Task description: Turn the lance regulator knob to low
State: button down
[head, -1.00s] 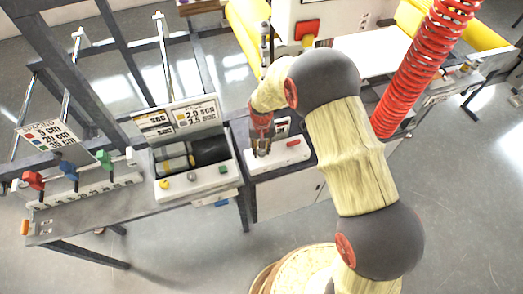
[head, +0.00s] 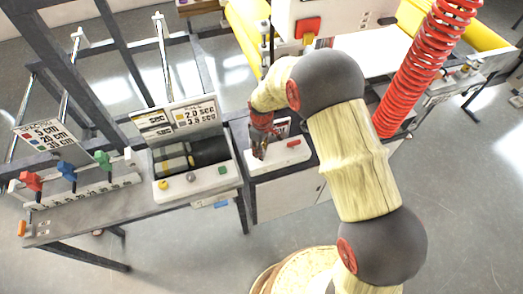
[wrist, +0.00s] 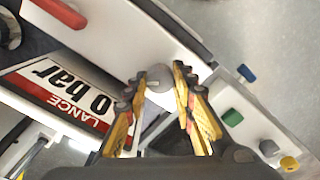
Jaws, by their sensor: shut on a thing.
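The lance regulator knob is a small grey round knob (wrist: 159,78) on a white panel, beside the sign marked "LANCE" and "0 bar" (wrist: 75,95) in the wrist view. My gripper (wrist: 160,82) is shut on it, with one yellow-and-dark finger on each side. In the head view my gripper (head: 260,152) points down at the white regulator box (head: 275,166). There the knob is hidden by the fingers. I cannot tell the knob's exact setting.
A red bar handle (head: 293,143) sits on the same box, right of my gripper. To the left is a white panel with yellow, grey and green buttons (head: 192,180). Red, blue and green levers (head: 68,171) stand farther left. A red coiled hose (head: 415,70) hangs at right.

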jog(key=n, duration=0.5)
jog(key=shift+w+n, duration=0.1)
jog(key=shift+n, duration=0.2)
jog(key=shift+n+b, duration=0.3)
jog(key=shift+n, duration=1.9)
jog(key=shift+r, duration=0.1)
jog(key=c, duration=1.5)
grip_release()
notch_tip(320, 180, up, 12)
jog(key=shift+f, duration=0.1)
